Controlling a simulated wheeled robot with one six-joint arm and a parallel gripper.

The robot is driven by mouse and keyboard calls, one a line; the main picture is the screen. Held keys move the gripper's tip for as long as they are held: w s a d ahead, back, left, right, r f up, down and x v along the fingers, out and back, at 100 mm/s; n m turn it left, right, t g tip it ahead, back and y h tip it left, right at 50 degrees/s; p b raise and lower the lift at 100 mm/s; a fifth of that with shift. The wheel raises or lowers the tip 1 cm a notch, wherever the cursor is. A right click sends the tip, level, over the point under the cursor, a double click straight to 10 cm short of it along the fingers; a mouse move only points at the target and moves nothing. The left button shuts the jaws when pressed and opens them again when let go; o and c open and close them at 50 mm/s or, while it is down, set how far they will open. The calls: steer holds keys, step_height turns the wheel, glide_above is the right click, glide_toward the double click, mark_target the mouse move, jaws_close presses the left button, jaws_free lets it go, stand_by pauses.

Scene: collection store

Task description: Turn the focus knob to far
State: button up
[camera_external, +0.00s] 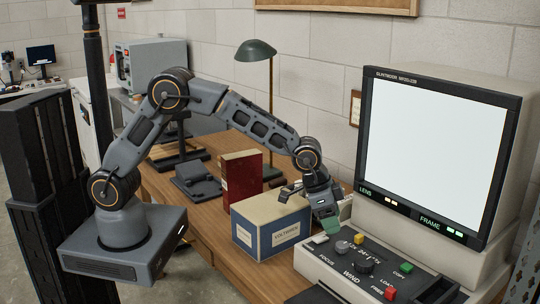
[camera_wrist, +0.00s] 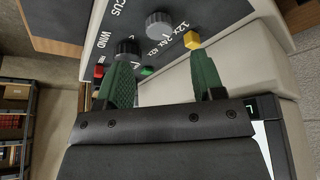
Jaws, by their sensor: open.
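The microfilm reader's control panel (camera_external: 320,262) has a light grey round knob (camera_external: 342,247) near the FOCUS lettering; it also shows in the wrist view (camera_wrist: 158,24). A darker black knob (camera_external: 364,266) sits near the WIND lettering, and in the wrist view (camera_wrist: 127,46) it is just beyond the left fingertip. My gripper (camera_external: 330,222) is above the panel's back edge. In the wrist view my gripper (camera_wrist: 160,60) has its green fingers wide apart with nothing between them. The grey knob lies beyond the fingertips, apart from them. I cannot read a far mark or the knob's setting.
A yellow button (camera_wrist: 191,40) is close to the right fingertip. Green (camera_external: 406,267) and red (camera_external: 389,293) buttons lie further right. The lit screen (camera_external: 440,150) rises behind the panel. A blue and cream box (camera_external: 270,228) and a red book (camera_external: 241,178) stand left of my gripper.

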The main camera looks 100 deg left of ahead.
mark_target(342, 244)
steer(key=x, duration=0.7)
steer(key=shift+w+f+p, duration=0.1)
steer(key=shift+p, duration=0.2)
steer(key=c, duration=0.9)
